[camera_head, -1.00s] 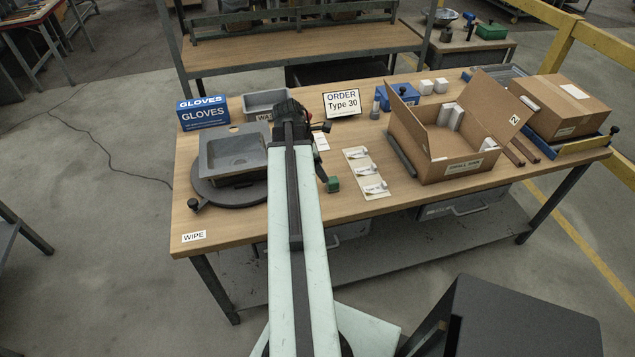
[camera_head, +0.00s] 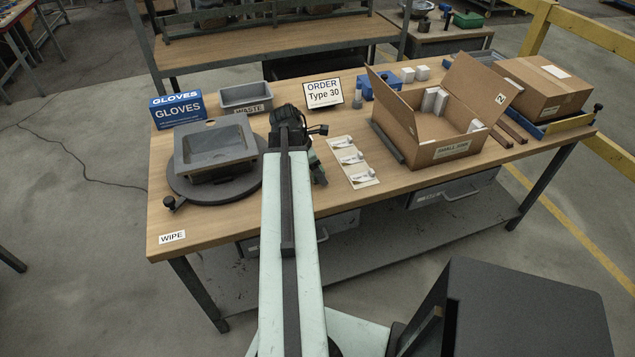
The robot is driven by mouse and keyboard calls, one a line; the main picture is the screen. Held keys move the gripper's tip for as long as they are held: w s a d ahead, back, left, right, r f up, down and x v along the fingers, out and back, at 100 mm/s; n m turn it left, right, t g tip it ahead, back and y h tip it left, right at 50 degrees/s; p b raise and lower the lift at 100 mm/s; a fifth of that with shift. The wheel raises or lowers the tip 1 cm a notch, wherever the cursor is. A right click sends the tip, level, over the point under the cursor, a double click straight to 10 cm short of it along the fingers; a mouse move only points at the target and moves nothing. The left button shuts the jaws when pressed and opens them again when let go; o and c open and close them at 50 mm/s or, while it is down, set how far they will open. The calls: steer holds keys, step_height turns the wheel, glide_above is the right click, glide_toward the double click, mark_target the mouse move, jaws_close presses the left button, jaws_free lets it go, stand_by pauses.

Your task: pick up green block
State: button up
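My arm reaches over the front of the workbench. My gripper (camera_head: 318,174) hangs low beside the arm, just left of the white strip with small fittings (camera_head: 352,161). It is small and dark, and I cannot tell whether its fingers are open or closed. The green block does not show clearly. Only a dark greenish patch shows at the gripper's lower end, and I cannot tell block from gripper there.
A grey sink (camera_head: 214,149) rests on a round turntable (camera_head: 190,190) at left. A gloves box (camera_head: 178,110), a waste bin (camera_head: 246,97) and an order sign (camera_head: 323,93) stand behind. An open carton (camera_head: 440,152) stands at right.

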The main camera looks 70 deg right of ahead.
jaws_close()
steer(key=shift+r, duration=0.15)
step_height(320, 180, up, 10)
steer(key=p, duration=1)
steer(key=shift+p, duration=0.3)
steer(key=c, duration=0.6)
jaws_free()
steer(key=shift+c, duration=0.2)
steer(key=c, duration=0.7)
steer(key=shift+o, duration=0.2)
